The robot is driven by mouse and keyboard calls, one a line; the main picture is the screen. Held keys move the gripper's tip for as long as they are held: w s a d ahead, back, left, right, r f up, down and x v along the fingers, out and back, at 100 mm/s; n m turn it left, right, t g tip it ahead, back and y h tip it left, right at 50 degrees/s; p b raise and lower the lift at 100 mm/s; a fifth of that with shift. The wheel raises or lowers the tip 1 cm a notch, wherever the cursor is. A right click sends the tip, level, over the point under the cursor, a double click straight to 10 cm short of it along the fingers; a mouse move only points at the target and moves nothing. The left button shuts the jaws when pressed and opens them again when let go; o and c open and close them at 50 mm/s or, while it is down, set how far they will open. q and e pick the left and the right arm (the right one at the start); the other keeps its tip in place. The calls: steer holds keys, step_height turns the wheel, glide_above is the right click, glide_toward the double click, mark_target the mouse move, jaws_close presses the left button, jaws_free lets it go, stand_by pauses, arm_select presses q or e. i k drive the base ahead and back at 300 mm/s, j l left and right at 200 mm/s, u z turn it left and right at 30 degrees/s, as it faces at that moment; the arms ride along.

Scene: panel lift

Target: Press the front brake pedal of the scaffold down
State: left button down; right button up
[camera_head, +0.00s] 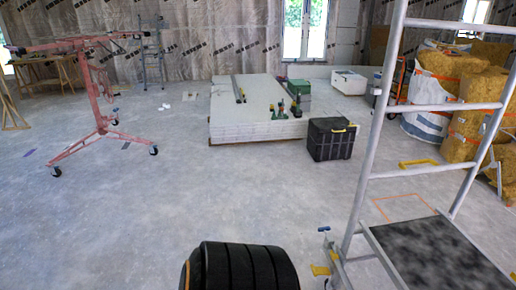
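The scaffold (363,170) stands at the right, a grey metal frame with rungs and a dark platform (430,250) low down. Near the foot of its near-left post are small yellow parts (320,270), one of which may be the front brake pedal; they are too small to tell if up or down. The wheel below them is cut off by the bottom edge. Neither of my grippers shows. A black ribbed part with an orange edge at bottom centre looks like part of my own body; it is left of the scaffold's foot and apart from it.
A pink panel lift (100,100) on casters stands at the left. A stack of white panels (250,130) with tools on it lies mid-room, beside a black crate (332,140). Bags and straw-coloured bales (470,90) stand behind the scaffold.

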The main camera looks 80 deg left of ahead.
mark_target(317, 271)
steer(key=k+u, duration=0.1)
steer(key=u, duration=1.85)
